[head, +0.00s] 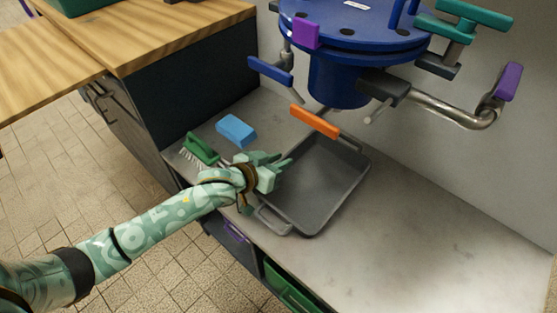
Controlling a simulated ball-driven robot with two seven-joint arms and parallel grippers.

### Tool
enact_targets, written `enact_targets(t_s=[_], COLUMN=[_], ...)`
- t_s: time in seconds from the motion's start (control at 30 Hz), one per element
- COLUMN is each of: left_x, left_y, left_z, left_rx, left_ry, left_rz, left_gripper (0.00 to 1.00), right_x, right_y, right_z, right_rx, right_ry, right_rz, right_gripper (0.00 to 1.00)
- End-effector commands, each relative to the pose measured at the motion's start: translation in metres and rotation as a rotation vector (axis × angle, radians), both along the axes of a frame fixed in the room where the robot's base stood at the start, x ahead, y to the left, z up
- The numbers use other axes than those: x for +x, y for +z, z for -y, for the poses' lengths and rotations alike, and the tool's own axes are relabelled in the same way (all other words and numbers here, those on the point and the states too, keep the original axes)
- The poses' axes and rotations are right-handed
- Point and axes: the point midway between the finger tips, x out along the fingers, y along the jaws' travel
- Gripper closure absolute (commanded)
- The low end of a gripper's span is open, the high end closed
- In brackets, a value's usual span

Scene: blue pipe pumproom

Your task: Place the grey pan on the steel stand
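The grey pan (322,182) is a shallow rectangular tray with a loop handle at each short end. It lies flat on the grey worktop, below the blue pump body. My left gripper (284,161) is over the pan's left edge, near its near-left handle. Its pale green fingers look slightly apart, with nothing seen between them. I cannot tell whether it touches the pan. My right gripper is out of view. I see no steel stand that I can make out in this view.
A blue sponge (236,130) and a green brush (200,149) lie left of the pan. The blue pump (345,45) with orange (314,121), purple and green levers overhangs the pan's far side. The worktop (420,240) is clear to the right.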

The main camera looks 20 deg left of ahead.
Motion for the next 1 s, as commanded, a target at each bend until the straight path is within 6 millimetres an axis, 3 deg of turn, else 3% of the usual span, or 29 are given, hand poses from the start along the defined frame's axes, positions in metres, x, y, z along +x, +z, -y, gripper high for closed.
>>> enact_targets(t_s=[0.17, 0.27, 0.33, 0.5, 0.7, 1.0], left_x=[-0.004, -0.016, -0.028, -0.065, -0.094, -0.102], left_y=[0.006, 0.015, 0.022, 0.040, 0.049, 0.048], left_z=[-0.002, -0.007, -0.012, -0.027, -0.040, -0.043], left_rx=[0.001, 0.001, 0.002, 0.000, 0.001, 0.000], left_ry=[0.000, 0.000, 0.000, 0.000, 0.000, 0.000], left_rz=[0.000, 0.003, 0.004, 0.004, 0.003, 0.000], left_gripper=[0.76, 0.76, 0.76, 0.76, 0.76, 0.76], right_x=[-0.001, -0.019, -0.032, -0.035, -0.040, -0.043], right_y=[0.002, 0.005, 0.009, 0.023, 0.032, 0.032], right_z=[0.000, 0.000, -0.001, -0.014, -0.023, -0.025], right_rx=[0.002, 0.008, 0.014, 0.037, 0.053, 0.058], right_ry=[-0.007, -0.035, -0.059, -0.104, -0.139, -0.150], right_rz=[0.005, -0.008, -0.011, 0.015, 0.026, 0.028], right_gripper=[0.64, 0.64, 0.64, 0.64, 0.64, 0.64])
